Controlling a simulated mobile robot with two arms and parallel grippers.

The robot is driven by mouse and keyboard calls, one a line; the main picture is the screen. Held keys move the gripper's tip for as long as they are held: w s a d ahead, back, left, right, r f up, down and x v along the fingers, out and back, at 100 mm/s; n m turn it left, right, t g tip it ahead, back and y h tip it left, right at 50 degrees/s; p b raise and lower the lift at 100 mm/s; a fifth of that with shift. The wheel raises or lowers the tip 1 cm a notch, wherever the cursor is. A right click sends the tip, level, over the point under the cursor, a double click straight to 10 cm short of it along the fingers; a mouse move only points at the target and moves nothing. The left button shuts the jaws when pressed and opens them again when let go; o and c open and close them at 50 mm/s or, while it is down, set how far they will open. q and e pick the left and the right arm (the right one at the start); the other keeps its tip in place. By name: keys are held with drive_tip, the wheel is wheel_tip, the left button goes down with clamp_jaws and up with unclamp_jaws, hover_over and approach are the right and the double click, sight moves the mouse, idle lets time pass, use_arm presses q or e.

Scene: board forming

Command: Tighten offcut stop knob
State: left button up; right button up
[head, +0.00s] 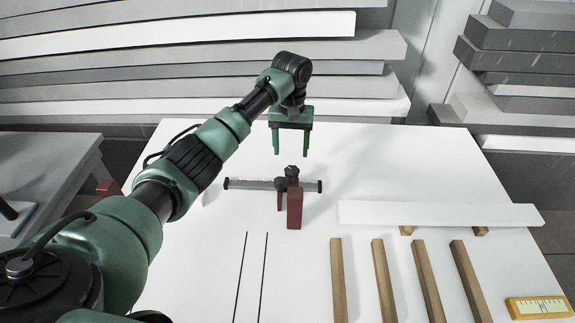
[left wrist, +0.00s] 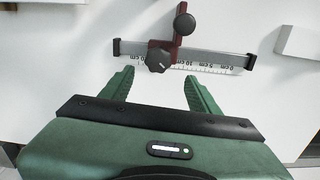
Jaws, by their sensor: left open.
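The offcut stop (head: 295,208) is a dark red piece on a grey ruled rail (head: 245,184) with black end caps, lying on the white table. A black lobed knob (head: 292,171) sits on top of the stop. In the left wrist view the lobed knob (left wrist: 159,60) is near the rail's scale, and a second black knob (left wrist: 184,24) is on the red body (left wrist: 177,43). My left gripper (head: 291,154) points down, open and empty, above and just behind the stop in the head view. In the left wrist view its fingers (left wrist: 158,80) are apart, short of the lobed knob. My right gripper is out of view.
A white board (head: 440,213) rests on wooden sticks at the right; several wooden sticks (head: 427,280) lie in front. A yellow ruled block (head: 538,307) is at the front right corner. Two thin black rods or lines (head: 252,275) lie front left. Stacked boards (head: 200,65) stand behind.

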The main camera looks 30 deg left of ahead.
sight(291, 170)
use_arm(q)
drive_tip(key=f, duration=0.2)
drive_tip(key=s+d+f, duration=0.1)
drive_tip(key=shift+f, duration=0.1)
drive_tip(key=f, duration=0.3)
drive_tip(key=shift+w+a+f, duration=0.15)
drive_tip(key=shift+w, duration=0.05)
drive_tip(key=shift+f, duration=0.15)
clamp_jaws()
drive_tip(key=shift+p, duration=0.45)
drive_tip(key=shift+m+p, duration=0.5)
drive_tip(key=shift+m, duration=0.1)
drive_tip(key=shift+r+m+p, duration=0.2)
drive_tip(key=shift+m+p, duration=0.7)
drive_tip(key=shift+m, duration=0.2)
drive_tip(key=m+p, duration=0.1)
drive_tip(key=m, duration=0.2)
drive_tip(key=shift+f, duration=0.1)
drive_tip(key=shift+m+p, duration=0.5)
drive_tip(key=shift+m, duration=1.1)
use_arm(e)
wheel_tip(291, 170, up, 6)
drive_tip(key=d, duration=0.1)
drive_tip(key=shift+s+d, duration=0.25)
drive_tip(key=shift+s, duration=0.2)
use_arm(q)
drive_tip(key=shift+m, duration=0.3)
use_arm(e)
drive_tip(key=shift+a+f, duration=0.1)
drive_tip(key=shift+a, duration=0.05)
